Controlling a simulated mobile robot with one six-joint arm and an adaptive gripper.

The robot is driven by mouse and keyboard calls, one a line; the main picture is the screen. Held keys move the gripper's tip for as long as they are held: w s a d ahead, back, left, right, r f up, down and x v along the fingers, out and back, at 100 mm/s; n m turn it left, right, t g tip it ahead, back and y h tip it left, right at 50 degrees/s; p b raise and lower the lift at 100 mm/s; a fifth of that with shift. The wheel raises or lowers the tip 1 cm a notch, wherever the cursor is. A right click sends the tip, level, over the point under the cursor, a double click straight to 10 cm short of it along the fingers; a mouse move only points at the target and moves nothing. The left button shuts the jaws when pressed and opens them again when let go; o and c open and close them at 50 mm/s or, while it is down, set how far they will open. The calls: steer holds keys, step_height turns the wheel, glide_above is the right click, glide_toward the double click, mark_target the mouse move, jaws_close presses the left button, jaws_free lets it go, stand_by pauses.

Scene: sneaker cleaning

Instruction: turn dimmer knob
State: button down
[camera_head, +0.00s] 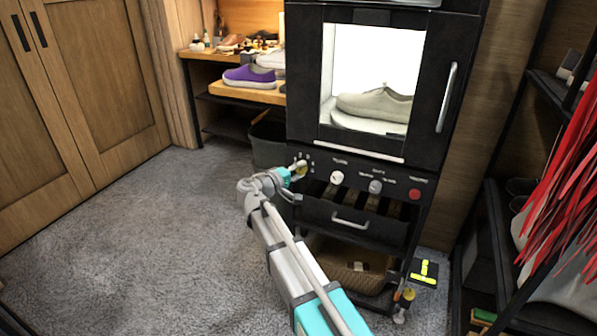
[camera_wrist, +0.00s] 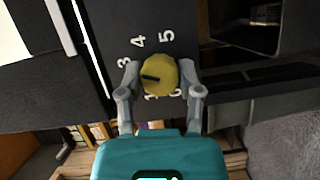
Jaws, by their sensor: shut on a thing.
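The dimmer knob is a round yellow knob (camera_wrist: 159,75) with a dark pointer line, on a black panel in the wrist view. White numbers 3, 4 and 5 show beside and above it; other markings are partly covered. In the wrist view my gripper (camera_wrist: 159,80) has one finger on each side of the knob and is shut on it. The pointer line lies roughly level, towards the left in that view. In the head view my gripper (camera_head: 297,172) is at the left end of the black cabinet's control panel (camera_head: 352,181), covering part of the knob (camera_head: 301,169).
The panel also carries a white knob (camera_head: 337,177), a grey knob (camera_head: 375,187) and a red button (camera_head: 415,195). Above is a lit chamber holding a beige shoe (camera_head: 375,105). A drawer handle (camera_head: 350,221) sits below. A dark bin (camera_head: 268,143) stands left; grey carpet (camera_head: 130,235) is open.

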steer(key=shift+c, duration=1.3)
jaws_free()
steer(key=shift+s, duration=0.15)
